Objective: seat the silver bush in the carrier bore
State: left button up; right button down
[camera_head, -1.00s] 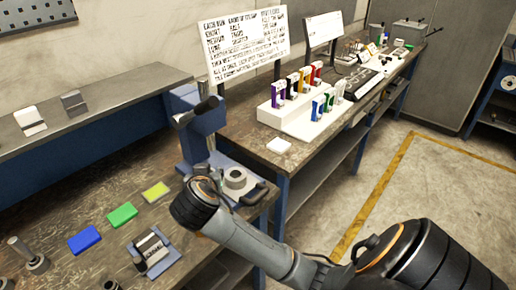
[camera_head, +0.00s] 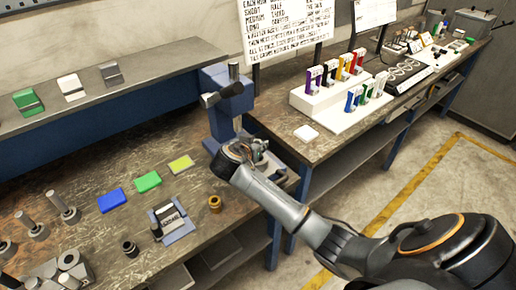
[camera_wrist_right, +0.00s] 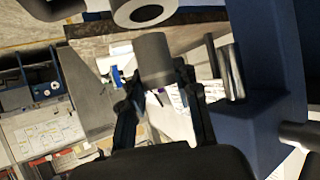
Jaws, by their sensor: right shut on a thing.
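The silver bush (camera_wrist_right: 153,58) is a plain grey cylinder. In the right wrist view, my right gripper (camera_wrist_right: 160,88) is shut on it, a finger on each side. A thick grey ring with a round opening (camera_wrist_right: 141,12), which looks like the carrier bore, shows at that view's top edge, apart from the bush in the picture. In the head view, my right gripper (camera_head: 258,150) is at the blue press (camera_head: 222,118), and my wrist hides most of the carrier and the bush. My left gripper is not in view.
On the bench are a gold bush (camera_head: 215,203), a dark bush (camera_head: 130,248), a blue cradle (camera_head: 170,222) and blue, green and yellow blocks. Several metal posts stand at the left. The press column and its handle (camera_head: 222,94) stand close to my right gripper.

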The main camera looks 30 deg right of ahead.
jog(key=shift+w+d+f, duration=0.3)
jog(key=shift+w+f, duration=0.1)
jog(key=shift+f, duration=0.15)
jog(key=f, duration=0.1)
jog(key=f+p, duration=0.2)
jog(key=shift+w+d, duration=0.15)
jog(key=shift+d, duration=0.1)
jog(key=shift+f, duration=0.3)
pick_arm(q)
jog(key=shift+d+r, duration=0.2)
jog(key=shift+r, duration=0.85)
pick_arm(e)
jog(key=shift+f, duration=0.1)
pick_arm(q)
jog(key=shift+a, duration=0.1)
pick_arm(e)
jog(key=shift+a, duration=0.1)
jog(key=shift+f+b, duration=0.2)
jog(key=shift+b, duration=0.1)
jog(key=c, duration=1)
grip_release()
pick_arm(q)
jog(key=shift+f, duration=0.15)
pick_arm(e)
jog(key=shift+r, duration=0.1)
